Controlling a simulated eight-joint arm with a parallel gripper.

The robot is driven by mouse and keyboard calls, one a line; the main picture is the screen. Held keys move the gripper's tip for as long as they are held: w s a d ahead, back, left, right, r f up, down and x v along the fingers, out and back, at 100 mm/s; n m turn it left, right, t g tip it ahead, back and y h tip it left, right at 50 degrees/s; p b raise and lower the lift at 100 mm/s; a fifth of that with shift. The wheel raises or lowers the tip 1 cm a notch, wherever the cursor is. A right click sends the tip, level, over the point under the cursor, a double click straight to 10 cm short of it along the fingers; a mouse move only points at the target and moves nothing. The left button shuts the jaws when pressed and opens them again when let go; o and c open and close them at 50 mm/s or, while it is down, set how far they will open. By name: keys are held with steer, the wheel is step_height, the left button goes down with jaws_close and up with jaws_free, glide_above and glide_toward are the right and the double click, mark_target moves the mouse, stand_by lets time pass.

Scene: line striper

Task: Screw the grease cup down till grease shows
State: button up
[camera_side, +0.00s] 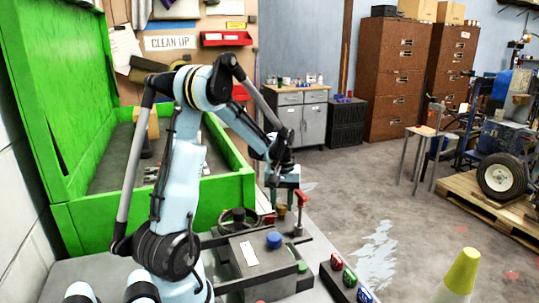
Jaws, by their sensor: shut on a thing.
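My gripper (284,190) points down over the far side of the dark machine (262,268) at the lower middle. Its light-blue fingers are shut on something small. A small brass-coloured piece (282,212), which looks like the grease cup, shows right at and below the fingertips. The fingers hide its upper part. It is too small to tell its thread or whether any grease shows. A red-topped upright post (299,212) stands just to the right of the fingers.
A blue round knob (273,240) and a dark handwheel (238,220) are close by on the machine. A bar with red, green and blue buttons (347,276) lies to the right. A green open bin (150,205) stands behind. A yellow-topped cone (462,272) is at the lower right.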

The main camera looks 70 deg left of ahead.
mark_target(282, 205)
steer(key=shift+m, duration=2.6)
steer(key=o, duration=1)
steer(key=shift+o, duration=0.2)
steer(key=shift+r, duration=0.15)
step_height(282, 205, up, 12)
steer(key=s+d+f+m+t, duration=0.1)
steer(key=d+m+t, duration=0.6)
steer(key=d, duration=1.9)
steer(key=shift+s+f, duration=0.3)
steer(key=shift+f, duration=0.35)
